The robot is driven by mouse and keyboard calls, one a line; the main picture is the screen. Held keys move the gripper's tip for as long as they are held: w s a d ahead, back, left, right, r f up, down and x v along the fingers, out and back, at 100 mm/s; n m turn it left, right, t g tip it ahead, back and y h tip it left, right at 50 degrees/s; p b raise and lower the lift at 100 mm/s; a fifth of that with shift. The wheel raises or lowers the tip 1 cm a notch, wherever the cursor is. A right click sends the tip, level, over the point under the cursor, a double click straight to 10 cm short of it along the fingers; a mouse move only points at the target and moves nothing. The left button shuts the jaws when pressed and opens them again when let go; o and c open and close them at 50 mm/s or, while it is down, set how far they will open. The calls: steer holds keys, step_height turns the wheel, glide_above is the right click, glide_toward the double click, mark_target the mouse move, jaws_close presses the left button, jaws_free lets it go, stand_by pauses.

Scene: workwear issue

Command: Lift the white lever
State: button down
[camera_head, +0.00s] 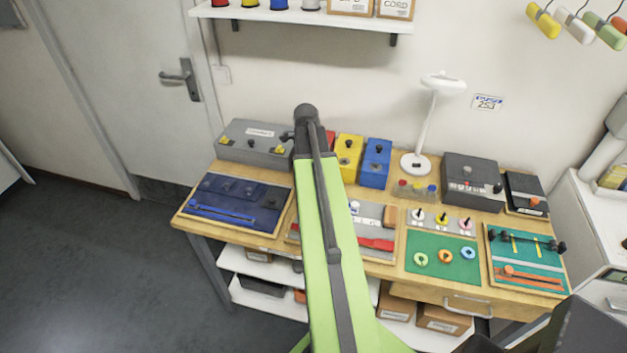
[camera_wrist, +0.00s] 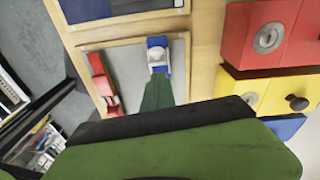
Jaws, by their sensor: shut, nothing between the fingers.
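The white lever (camera_wrist: 158,58) shows in the wrist view, set in a small blue housing (camera_wrist: 158,41) on a grey panel (camera_wrist: 126,68). In the head view a small white and blue piece (camera_head: 354,207), likely the same one, shows just right of my arm on the grey board. My gripper (camera_wrist: 157,84) is shut and empty in the wrist view. Its dark green fingers point at the lever and overlap its near end in the picture; I cannot tell whether they touch it. In the head view my green arm hides the gripper and part of the board.
A red sliding piece (camera_wrist: 101,78) lies on the same panel. Red (camera_wrist: 285,32) and yellow (camera_wrist: 292,92) boxes stand beside it. A navy panel (camera_head: 237,203) lies left, a green board (camera_head: 440,262) right. A white lamp (camera_head: 431,115) stands behind.

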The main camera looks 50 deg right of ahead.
steer(key=shift+r, duration=0.1)
steer(key=w+a+r+p, duration=0.2)
steer(key=w+r+p, duration=0.2)
steer(key=r+p, duration=0.4)
steer(key=shift+r+p, duration=0.35)
steer(key=shift+p, duration=0.1)
